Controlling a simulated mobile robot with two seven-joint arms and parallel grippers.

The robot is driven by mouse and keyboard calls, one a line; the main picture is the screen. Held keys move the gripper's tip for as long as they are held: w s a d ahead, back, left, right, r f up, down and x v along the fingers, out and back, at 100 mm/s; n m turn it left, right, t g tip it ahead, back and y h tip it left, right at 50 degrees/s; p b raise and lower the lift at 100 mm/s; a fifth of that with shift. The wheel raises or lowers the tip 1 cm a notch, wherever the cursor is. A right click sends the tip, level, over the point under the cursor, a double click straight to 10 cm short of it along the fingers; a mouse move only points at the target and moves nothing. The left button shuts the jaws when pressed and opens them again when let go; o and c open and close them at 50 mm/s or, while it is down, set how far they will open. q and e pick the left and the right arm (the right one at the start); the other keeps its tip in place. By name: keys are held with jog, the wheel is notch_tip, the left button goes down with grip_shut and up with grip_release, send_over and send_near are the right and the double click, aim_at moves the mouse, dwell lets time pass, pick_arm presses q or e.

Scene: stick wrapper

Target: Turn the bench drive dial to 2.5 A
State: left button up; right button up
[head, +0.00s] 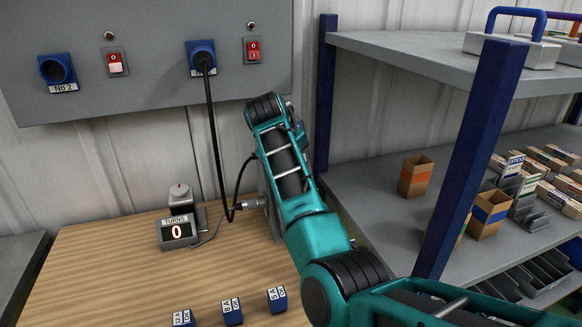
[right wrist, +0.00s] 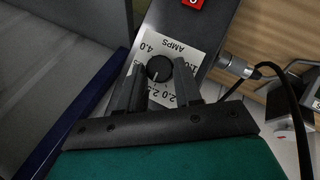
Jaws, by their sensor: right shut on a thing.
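The bench drive (right wrist: 212,30) is a grey box with a white AMPS scale plate (right wrist: 183,42), seen upside down in the right wrist view. Its dial (right wrist: 159,66) is a round black knob with a pale pointer mark toward the picture's bottom, near the 2.0 and 2.5 figures. The fingers hide part of the scale, so I cannot read the exact setting. My right gripper (right wrist: 158,72) is shut on the dial, one finger on each side. In the head view my right arm hides the dial and most of the drive (head: 270,208). My left gripper is not in view.
A turns counter (head: 178,232) reading 0 stands on the wooden bench (head: 110,270), left of the drive. A black cable (head: 213,130) hangs from a blue wall socket (head: 201,55). Several blue fuse blocks (head: 232,311) lie at the front. A blue-post shelf (head: 470,150) stands right.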

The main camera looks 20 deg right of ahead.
jog(key=o, duration=1)
jog(key=v, duration=1.3)
jog(key=shift+d+f, duration=0.1)
